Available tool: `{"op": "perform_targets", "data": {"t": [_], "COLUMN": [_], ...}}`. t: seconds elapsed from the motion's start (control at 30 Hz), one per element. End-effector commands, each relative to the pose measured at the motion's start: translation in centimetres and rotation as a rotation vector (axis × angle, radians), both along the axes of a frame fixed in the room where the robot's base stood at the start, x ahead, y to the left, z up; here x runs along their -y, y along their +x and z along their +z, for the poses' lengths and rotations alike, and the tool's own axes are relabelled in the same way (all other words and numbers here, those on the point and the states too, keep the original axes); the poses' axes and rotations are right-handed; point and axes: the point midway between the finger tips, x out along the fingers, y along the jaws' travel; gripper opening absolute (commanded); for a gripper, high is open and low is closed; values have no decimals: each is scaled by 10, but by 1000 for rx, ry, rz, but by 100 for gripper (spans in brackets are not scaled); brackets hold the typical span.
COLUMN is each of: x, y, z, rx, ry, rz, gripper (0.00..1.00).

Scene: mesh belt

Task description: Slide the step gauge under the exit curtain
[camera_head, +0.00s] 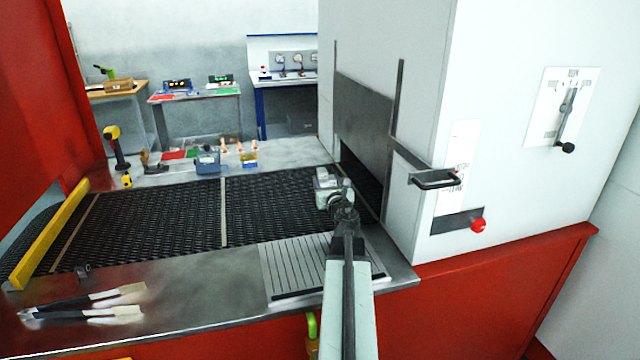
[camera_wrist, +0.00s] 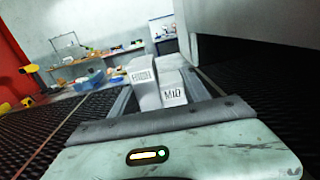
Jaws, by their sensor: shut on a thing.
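The step gauge (camera_head: 322,179) is a pale grey stepped block just left of the machine opening, above the mesh belt. In the wrist view the gauge (camera_wrist: 145,92) shows two labelled steps; the lower one reads "MID". My gripper (camera_head: 334,192) is shut on it, with a finger on either side in the wrist view (camera_wrist: 160,98). The exit curtain (camera_head: 364,118) is a dark grey plate on the white housing, with a dark gap under it. The gauge is outside the gap. Whether its underside touches the belt cannot be told.
The mesh belt (camera_head: 160,215) is clear to the left. A ribbed plate (camera_head: 290,268) lies on the front ledge beside my arm. A handle (camera_head: 436,179) and red knob (camera_head: 478,224) stick out of the housing (camera_head: 420,90). A blue bin (camera_head: 207,161) stands on the far ledge.

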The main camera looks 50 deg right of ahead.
Motion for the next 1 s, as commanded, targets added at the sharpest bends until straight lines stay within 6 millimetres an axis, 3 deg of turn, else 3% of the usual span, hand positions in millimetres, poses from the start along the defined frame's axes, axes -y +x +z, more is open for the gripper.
{"op": "perform_targets", "data": {"t": [0.27,1.0], "x": [15,68], "y": [-10,-50], "z": [-22,-18], "rx": [0,0], "ry": [0,0], "rz": [-2,-4], "gripper": [0,0]}}
